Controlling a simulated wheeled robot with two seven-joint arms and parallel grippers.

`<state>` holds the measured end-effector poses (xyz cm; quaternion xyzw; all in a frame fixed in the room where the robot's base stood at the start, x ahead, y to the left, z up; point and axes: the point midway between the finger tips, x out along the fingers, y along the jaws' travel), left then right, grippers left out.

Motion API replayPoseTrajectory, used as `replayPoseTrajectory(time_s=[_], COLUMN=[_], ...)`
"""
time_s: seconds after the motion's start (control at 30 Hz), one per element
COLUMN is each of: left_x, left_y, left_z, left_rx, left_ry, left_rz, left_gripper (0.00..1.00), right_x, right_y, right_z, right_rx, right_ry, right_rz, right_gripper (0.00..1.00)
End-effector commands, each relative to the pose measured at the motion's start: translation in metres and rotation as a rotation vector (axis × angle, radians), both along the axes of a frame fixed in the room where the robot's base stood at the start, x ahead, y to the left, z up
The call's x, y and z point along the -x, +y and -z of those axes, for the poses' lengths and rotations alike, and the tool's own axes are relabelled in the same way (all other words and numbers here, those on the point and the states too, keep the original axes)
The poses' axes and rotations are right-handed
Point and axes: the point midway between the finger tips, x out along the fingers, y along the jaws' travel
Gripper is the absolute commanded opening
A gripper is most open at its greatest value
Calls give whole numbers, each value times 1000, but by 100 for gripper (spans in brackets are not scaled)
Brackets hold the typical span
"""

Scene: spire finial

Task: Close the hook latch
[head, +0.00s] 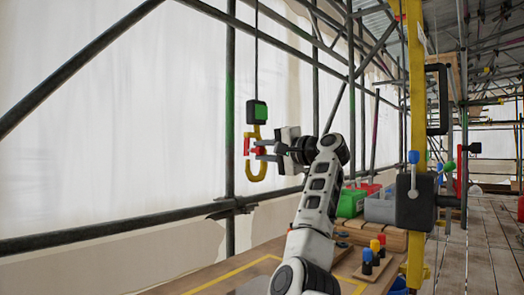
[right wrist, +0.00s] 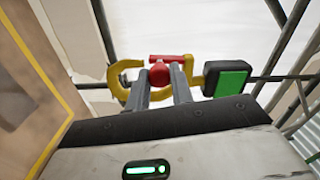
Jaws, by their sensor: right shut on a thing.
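A yellow hook (head: 257,174) hangs on a cable below a dark block with a green face (head: 257,112). A red latch (head: 257,151) sits across the hook's throat. My right gripper (head: 262,151) reaches in from the right and is shut on the red latch. In the right wrist view the two grey fingers (right wrist: 161,82) are on either side of the latch's red knob (right wrist: 159,74), in front of the yellow hook (right wrist: 128,88). I cannot tell whether the latch's far end touches the hook tip. My left gripper is not in view.
A scaffold pole (head: 230,100) stands behind the hook, with a horizontal rail (head: 110,233) below it. At the right are a yellow post (head: 416,90) with a dark box (head: 416,201), a green bin (head: 351,203), and coloured pegs (head: 375,250) on a wooden bench.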

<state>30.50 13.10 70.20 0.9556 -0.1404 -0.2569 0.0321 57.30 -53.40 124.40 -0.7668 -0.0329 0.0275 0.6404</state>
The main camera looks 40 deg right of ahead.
Motion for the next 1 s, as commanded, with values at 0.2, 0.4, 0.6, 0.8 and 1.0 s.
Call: replayPoseTrajectory(time_s=[0.2, 0.4, 0.6, 0.8, 1.0], left_x=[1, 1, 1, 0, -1], left_y=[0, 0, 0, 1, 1], left_z=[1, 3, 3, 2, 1], left_rx=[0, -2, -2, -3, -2], left_ry=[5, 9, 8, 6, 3], left_rz=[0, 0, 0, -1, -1], left_gripper=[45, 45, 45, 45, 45], right_x=[0, 0, 0, 0, 0], right_y=[-3, -4, -4, -5, -4], right_z=[1, 1, 1, 1, 1], right_rx=[73, 97, 100, 99, 98], right_ry=[-2, -4, -5, -6, -7], right_rz=[0, 0, 1, 2, 1], right_gripper=[0, 0, 0, 34, 45])
